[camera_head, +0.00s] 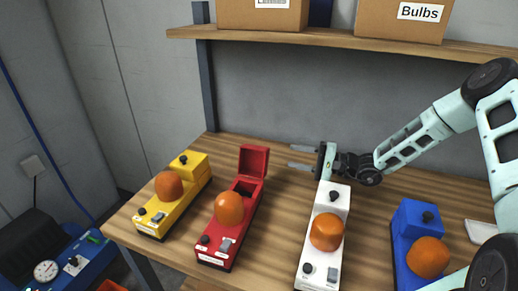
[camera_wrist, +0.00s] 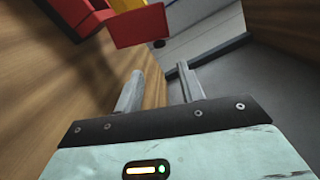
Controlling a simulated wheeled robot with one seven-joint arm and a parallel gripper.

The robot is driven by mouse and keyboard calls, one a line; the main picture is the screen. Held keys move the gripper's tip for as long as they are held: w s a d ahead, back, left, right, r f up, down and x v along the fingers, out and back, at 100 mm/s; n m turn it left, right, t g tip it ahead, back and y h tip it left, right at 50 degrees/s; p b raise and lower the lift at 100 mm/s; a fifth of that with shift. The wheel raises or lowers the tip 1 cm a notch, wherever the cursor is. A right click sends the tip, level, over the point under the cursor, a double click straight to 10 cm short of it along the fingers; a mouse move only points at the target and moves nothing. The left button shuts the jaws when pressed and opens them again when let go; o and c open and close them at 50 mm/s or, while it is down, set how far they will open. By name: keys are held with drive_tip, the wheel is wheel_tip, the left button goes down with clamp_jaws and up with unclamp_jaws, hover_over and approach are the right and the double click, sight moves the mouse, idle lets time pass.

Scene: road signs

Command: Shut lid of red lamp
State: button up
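The red lamp (camera_head: 222,231) stands on the wooden table, second from the left, with an orange dome on top. Its lid (camera_head: 254,161) at the far end is raised upright, and the compartment below it is open. In the wrist view the red lid (camera_wrist: 140,26) shows at the top, with a dark knob on its lower edge. My gripper (camera_head: 297,156) is behind and to the right of the red lamp, apart from the lid, with its fingers pointing left. In the wrist view the two fingers (camera_wrist: 157,82) are apart with nothing between them.
A yellow lamp (camera_head: 158,210) stands left of the red one. A white lamp (camera_head: 319,261) stands to its right, close to my wrist, and a blue lamp (camera_head: 407,222) farther right. A shelf (camera_head: 335,38) with cardboard boxes hangs above. Bare table lies between the red and white lamps.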

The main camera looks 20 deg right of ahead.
sight(259, 150)
drive_tip(key=p+x, duration=0.3)
drive_tip(key=x, duration=0.9)
drive_tip(key=shift+w+a, duration=0.1)
drive_tip(key=shift+a, duration=0.2)
clamp_jaws()
